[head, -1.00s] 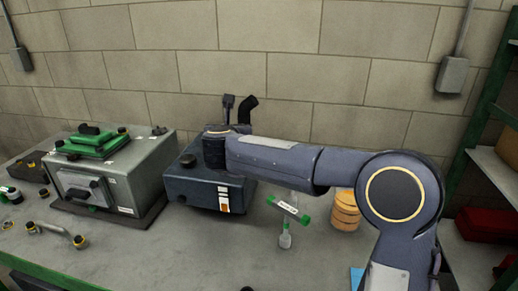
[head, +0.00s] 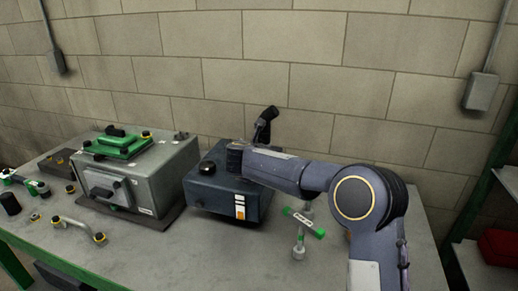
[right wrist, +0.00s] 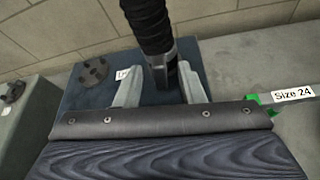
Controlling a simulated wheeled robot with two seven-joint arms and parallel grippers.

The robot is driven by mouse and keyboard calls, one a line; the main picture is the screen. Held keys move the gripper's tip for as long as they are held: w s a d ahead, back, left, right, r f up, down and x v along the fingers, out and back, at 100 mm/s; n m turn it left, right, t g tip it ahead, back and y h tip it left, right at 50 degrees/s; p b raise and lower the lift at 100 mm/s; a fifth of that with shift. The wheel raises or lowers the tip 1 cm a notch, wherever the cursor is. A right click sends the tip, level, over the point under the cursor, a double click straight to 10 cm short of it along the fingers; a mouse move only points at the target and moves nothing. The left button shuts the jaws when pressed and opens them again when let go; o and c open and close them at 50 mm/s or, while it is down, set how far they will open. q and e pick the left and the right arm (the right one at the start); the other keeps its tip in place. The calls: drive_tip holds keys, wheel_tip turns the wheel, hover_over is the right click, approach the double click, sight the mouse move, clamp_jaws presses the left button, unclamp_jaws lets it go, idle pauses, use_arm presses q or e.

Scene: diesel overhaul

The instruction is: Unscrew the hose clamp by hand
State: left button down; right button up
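A black ribbed hose (right wrist: 147,22) rises above the dark blue box (right wrist: 85,97) in the right wrist view. In the head view the hose (head: 266,122) shows behind my right arm, above the dark blue box (head: 222,203). A grey part at the hose's lower end, perhaps the clamp (right wrist: 160,70), lies between the fingers of my right gripper (right wrist: 161,82). The fingers are apart on either side of it, and I cannot tell whether they touch it. In the head view my arm hides that gripper. My left gripper is not in view.
A grey box with a green top (head: 118,146) stands left of the blue box. A bent pipe (head: 80,228) lies in front of it. A green-ended tool (head: 305,222) lies on the bench to the right. The bench's front middle is clear.

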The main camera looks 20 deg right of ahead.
clamp_jaws()
drive_tip(key=shift+a+r+n+p, duration=0.15)
drive_tip(key=shift+n+p, duration=0.25)
drive_tip(key=shift+p, duration=0.2)
drive_tip(key=shift+w+a+n+g+h+p, duration=0.1)
drive_tip(key=shift+n+g+h+p, duration=0.3)
drive_tip(key=shift+n+h+p, duration=0.3)
drive_tip(key=shift+w+a+n+g+h+p, duration=0.1)
drive_tip(key=shift+a+n+g+h+p, duration=0.1)
drive_tip(key=shift+n+g+h+p, duration=0.55)
drive_tip(key=shift+n+t+p, duration=0.25)
drive_tip(key=shift+n+p, duration=0.05)
drive_tip(key=shift+n, duration=0.25)
